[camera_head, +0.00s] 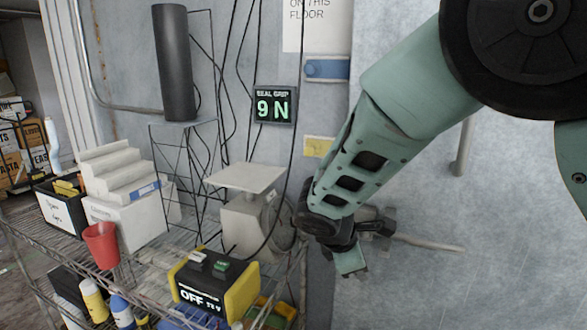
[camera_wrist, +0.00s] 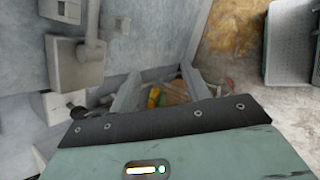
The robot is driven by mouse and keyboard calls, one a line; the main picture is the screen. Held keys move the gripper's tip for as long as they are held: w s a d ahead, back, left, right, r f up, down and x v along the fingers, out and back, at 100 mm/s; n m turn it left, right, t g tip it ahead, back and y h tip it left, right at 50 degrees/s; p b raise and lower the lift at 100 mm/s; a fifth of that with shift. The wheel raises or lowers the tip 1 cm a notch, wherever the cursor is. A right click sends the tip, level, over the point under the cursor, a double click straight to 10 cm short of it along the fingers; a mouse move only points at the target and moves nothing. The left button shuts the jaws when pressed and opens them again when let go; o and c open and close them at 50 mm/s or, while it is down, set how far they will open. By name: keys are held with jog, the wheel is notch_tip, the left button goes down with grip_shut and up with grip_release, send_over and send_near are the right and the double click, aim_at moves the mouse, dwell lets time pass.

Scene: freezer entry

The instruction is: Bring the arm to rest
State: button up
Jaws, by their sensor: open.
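My arm (camera_head: 395,130) comes in from the upper right in the head view and reaches down to the left. My gripper (camera_head: 358,254) is at its lower end, in front of the grey wall and to the right of the wire shelf. In the wrist view my gripper (camera_wrist: 160,92) shows two pale fingers spread apart beyond a dark-edged green housing. It is open, and I see nothing held between the fingers. The head view hides part of the fingers.
A wire rack (camera_head: 150,262) on the left holds a scale (camera_head: 248,180), a yellow-black box reading OFF (camera_head: 212,285), a red cup (camera_head: 101,245) and white boxes. A lit "9 N" display (camera_head: 275,104) hangs above. A pale rod (camera_head: 428,243) is right of the gripper.

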jog(key=s+d+m+g+y+b, duration=0.1)
jog(key=s+m+g+y+b, duration=0.2)
jog(key=s+m, duration=0.7)
jog(key=s+g+y, duration=0.1)
jog(key=s+y, duration=0.1)
jog(key=s, duration=1.6)
jog(key=shift+s+d+r+g+y+b, duration=0.15)
jog(key=shift+s+r+g+y+b, duration=0.15)
jog(key=shift+s+r+y, duration=0.1)
